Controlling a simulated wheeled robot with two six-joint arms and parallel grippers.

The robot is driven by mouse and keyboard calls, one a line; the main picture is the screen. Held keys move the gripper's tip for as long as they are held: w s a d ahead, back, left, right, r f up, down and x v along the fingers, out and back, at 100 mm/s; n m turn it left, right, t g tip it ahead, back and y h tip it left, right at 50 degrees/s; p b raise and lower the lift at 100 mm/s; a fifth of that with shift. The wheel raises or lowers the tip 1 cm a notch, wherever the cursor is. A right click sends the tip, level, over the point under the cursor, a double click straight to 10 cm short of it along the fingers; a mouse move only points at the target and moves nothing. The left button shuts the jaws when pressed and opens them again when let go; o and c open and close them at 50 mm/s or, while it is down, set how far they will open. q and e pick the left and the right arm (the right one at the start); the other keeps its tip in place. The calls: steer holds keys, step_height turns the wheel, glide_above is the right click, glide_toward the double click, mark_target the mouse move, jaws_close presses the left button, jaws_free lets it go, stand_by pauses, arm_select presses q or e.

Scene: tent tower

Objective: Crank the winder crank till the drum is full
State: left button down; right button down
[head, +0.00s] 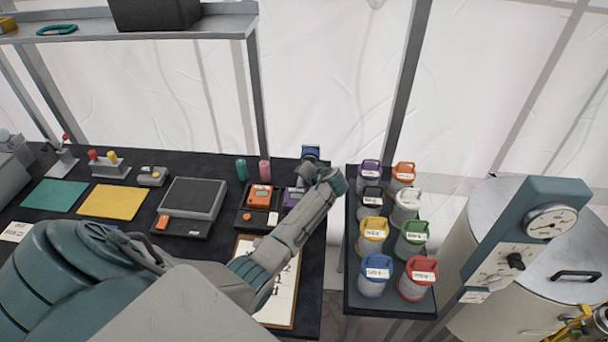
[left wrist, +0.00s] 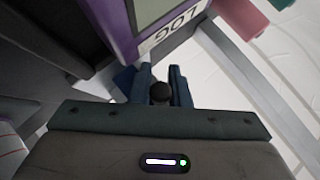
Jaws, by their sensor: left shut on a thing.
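My left gripper (head: 312,171) is at the right back edge of the black table, beside a purple device. In the left wrist view, the two blue fingers of my left gripper (left wrist: 162,84) are closed around a dark round knob (left wrist: 161,93), seemingly the winder crank's handle. A small blue part (head: 311,152) shows just beyond the gripper in the head view; I cannot tell whether it is the winder or my fingers. The drum and the crank arm cannot be made out, so its fill is not visible. My right gripper is in neither view.
An orange device (head: 260,196), a clipboard (head: 283,300) and a grey scale (head: 192,198) lie nearby. A rack of coloured-lid jars (head: 345,297) stands right, beside a large metal vessel (head: 505,205).

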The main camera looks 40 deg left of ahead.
arm_select(q)
steer(key=c, duration=1.4)
jaws_free()
steer(key=shift+o, duration=0.2)
